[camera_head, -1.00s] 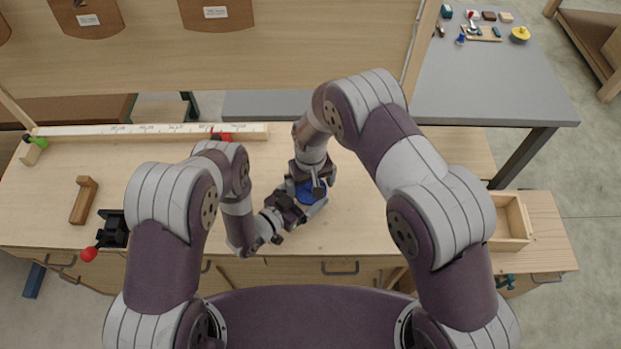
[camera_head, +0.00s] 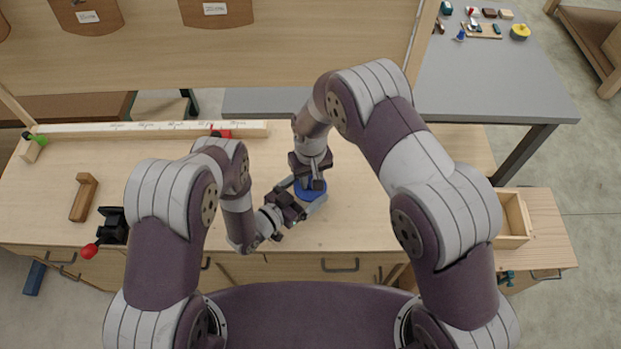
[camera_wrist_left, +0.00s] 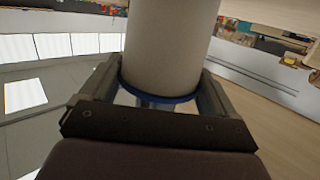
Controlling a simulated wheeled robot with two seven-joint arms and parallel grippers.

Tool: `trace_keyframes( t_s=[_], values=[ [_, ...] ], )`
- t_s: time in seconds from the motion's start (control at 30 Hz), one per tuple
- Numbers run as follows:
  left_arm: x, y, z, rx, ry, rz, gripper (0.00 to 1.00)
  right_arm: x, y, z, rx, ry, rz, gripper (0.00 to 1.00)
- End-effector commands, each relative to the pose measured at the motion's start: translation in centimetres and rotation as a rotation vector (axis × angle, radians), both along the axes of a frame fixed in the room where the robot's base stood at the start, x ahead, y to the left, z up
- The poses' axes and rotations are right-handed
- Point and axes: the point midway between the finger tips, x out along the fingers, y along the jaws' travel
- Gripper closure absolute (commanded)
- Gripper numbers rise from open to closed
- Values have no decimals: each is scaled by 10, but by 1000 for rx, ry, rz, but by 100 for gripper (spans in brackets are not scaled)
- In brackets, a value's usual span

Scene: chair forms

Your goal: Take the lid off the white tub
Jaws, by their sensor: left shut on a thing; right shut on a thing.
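My right gripper (camera_head: 312,182) points down from above and is shut on the lid. In the head view the lid and grippers hide the tub's body. I cannot tell whether lid and tub are apart.
A white measuring strip (camera_head: 160,130) lies along the back of the bench. A wooden block (camera_head: 84,198) and a black vise with a red knob (camera_head: 112,228) are at the left. An open wooden box (camera_head: 511,218) is at the right. The bench right of the lid is clear.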

Motion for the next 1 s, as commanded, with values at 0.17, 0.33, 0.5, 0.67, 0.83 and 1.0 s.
trace_keyframes(
  t_s=[0.17,0.33,0.5,0.67,0.83,1.0],
  values=[
    [-2,2,-4,8,12,4,65,1,0,4,0,-1,2,100],
    [-2,2,-4,8,12,6,65,1,0,4,0,-1,2,100],
    [-2,2,-4,8,13,7,65,1,0,5,14,4,-2,100],
    [-2,2,-4,8,14,6,65,2,0,10,95,34,-3,100],
    [-2,1,-4,7,12,3,65,2,1,13,135,47,1,100],
    [-2,0,-4,7,11,-1,65,2,3,13,136,45,2,100]
  ],
)
